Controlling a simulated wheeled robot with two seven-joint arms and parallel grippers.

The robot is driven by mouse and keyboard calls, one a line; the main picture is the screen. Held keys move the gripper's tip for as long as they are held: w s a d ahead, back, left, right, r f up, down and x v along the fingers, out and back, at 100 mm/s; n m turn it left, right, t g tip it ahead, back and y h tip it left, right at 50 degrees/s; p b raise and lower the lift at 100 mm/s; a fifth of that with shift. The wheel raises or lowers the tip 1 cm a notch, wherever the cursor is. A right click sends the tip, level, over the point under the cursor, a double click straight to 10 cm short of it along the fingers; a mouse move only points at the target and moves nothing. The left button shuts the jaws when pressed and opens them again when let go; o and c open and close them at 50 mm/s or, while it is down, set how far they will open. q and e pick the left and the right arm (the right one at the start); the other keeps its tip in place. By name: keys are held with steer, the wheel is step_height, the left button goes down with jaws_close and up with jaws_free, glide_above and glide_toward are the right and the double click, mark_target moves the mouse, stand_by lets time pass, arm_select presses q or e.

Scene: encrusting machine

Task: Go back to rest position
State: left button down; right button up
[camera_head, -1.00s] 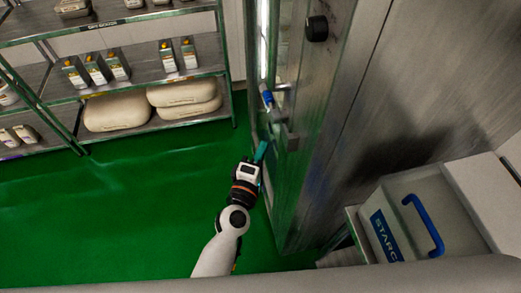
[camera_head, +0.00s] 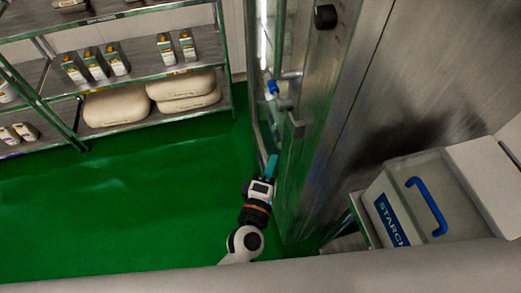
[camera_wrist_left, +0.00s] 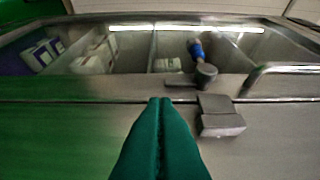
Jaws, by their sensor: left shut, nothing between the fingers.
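My left gripper (camera_head: 271,165) is low in the middle of the head view, beside the lower part of the steel machine (camera_head: 345,110). In the left wrist view its teal fingers (camera_wrist_left: 160,135) are pressed together with nothing between them. I cannot tell whether the fingertips touch the metal. My right gripper is in neither view.
A shelf rack (camera_head: 130,128) with cartons and beige sacks (camera_head: 185,88) stands at the back left. A white STARCH container (camera_head: 418,200) with a blue handle is at the right. The green floor (camera_head: 110,210) is clear. A light grey bar crosses the bottom.

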arm_select(q)
steer(key=shift+s+d, duration=0.3)
steer(key=shift+s, duration=0.65)
